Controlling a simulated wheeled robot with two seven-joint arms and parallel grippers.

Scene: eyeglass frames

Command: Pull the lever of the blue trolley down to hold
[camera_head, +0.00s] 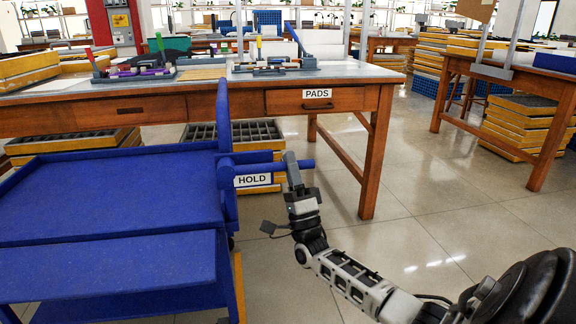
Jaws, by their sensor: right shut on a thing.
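The blue trolley (110,195) fills the left side of the head view, with flat blue shelves and an upright blue end piece (224,118). A white label reading HOLD (253,181) is at its right side. Just above the label, a blue lever bar (262,168) sticks out to the right, roughly level. My right gripper (291,163) is shut on the bar near its outer end, and its fingers hide part of it. The bar's tip shows just right of the fingers. My left gripper is not in view.
A wooden workbench (225,105) with a drawer labelled PADS (317,94) stands behind the trolley, with trays of tools on top. Stacked yellow-edged trays (262,135) sit under it. Another wooden table (505,85) is at right. The tiled floor between is clear.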

